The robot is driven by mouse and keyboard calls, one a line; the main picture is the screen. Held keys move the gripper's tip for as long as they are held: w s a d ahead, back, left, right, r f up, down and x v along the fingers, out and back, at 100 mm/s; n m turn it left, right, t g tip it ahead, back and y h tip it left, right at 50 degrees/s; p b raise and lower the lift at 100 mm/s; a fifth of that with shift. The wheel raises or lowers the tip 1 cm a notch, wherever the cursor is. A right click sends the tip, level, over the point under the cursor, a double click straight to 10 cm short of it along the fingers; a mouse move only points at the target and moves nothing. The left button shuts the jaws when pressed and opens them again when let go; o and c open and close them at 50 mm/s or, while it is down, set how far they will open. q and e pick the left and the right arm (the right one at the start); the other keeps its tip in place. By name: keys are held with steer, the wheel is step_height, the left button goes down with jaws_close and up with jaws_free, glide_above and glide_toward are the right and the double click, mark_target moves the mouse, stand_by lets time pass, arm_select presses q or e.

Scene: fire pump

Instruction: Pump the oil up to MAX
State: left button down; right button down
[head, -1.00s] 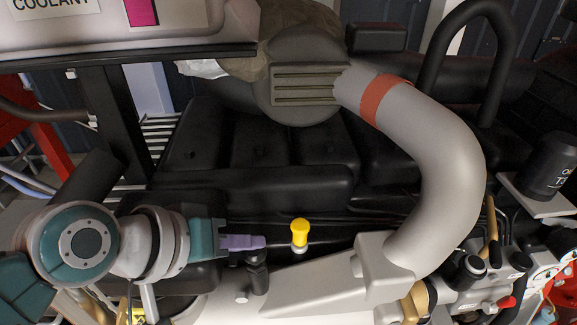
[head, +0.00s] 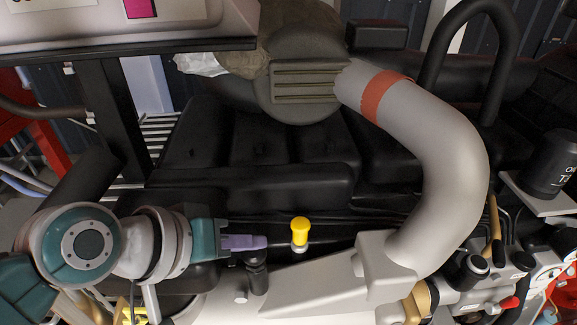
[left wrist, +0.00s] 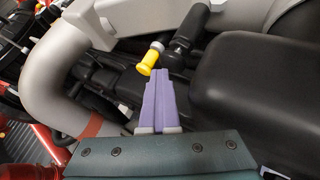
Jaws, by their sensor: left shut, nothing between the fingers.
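A yellow-capped plunger (head: 300,231) with a pale collar stands on the engine, just right of centre low in the head view. It also shows in the left wrist view (left wrist: 149,62), just beyond and left of the fingertips. My left gripper (head: 262,243) has purple fingers pressed together and empty, pointing right toward the yellow cap. In the head view a gap shows between the tips and the cap. A black cylindrical fitting (head: 257,274) sits right below the fingertips; whether they touch is unclear. No MAX mark is readable. My right gripper is not seen.
A big grey pipe (head: 440,150) with a red band curves down on the right. Black engine covers (head: 250,185) lie behind the cap. A black canister (head: 550,165) stands far right. A white cover (head: 300,290) lies in front.

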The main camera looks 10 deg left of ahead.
arm_select(q)
steer(key=shift+s+a+f, duration=0.2)
steer(key=shift+a+f, duration=0.05)
steer(key=shift+f, duration=0.2)
steer(key=shift+s+a+f, duration=0.15)
steer(key=shift+a+f, duration=0.05)
steer(key=shift+f, duration=0.25)
steer(key=shift+d+r+p, duration=0.1)
steer(key=shift+r+p, duration=0.6)
steer(key=shift+r, duration=0.2)
steer(key=shift+s+r+p, duration=0.15)
steer(key=shift+r+p, duration=0.3)
step_height(320, 180, up, 5)
steer(key=p, duration=0.5)
glide_above(246, 261)
steer(key=shift+r, duration=0.2)
stand_by(1.7)
